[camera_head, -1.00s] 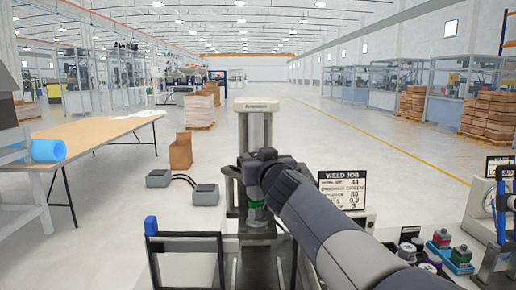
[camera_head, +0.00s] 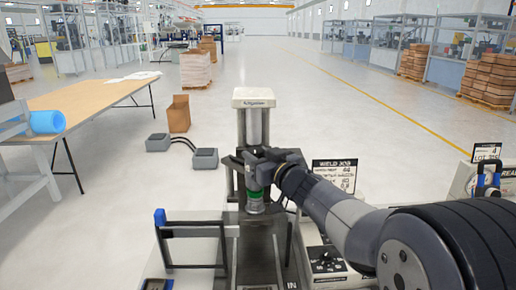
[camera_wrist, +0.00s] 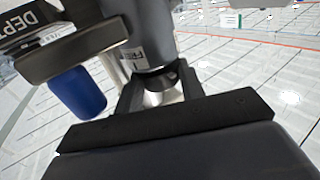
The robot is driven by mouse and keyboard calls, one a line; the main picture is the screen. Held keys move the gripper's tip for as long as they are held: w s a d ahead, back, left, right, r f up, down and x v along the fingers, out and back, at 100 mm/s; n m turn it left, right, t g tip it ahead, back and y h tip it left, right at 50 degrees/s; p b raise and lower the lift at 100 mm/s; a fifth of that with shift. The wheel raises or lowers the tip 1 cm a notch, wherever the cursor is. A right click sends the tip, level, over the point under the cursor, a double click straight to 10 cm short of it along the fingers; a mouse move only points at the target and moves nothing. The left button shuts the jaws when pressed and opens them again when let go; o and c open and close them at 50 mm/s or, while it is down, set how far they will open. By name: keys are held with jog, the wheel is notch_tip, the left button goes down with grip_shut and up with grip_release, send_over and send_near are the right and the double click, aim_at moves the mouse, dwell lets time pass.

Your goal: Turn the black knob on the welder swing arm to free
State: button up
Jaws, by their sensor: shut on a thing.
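The welder has a pale upright column (camera_head: 253,125) with a grey cylindrical body in front of it. A green ring (camera_head: 255,196) shows low on that body. My gripper (camera_head: 258,165) is at the column, reached from the right, and hides the knob in the head view. In the wrist view, the black knob (camera_wrist: 162,76) sits under a grey cylinder (camera_wrist: 148,35) with a small white label. My gripper (camera_wrist: 160,90) is shut on this knob, one finger on each side. The knob's pointer or setting cannot be read.
A black frame (camera_head: 197,266) with a blue cap (camera_head: 160,216) stands left of the welder. A weld job sign (camera_head: 334,175) and a control box (camera_head: 325,258) are at its right. In the wrist view, a dark plate (camera_wrist: 70,45) and a blue cylinder (camera_wrist: 78,92) are close by.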

jog(key=shift+f, duration=0.1)
dwell(0.3)
jog(key=o, duration=1)
jog(key=shift+a, duration=0.1)
jog(key=shift+f, duration=0.1)
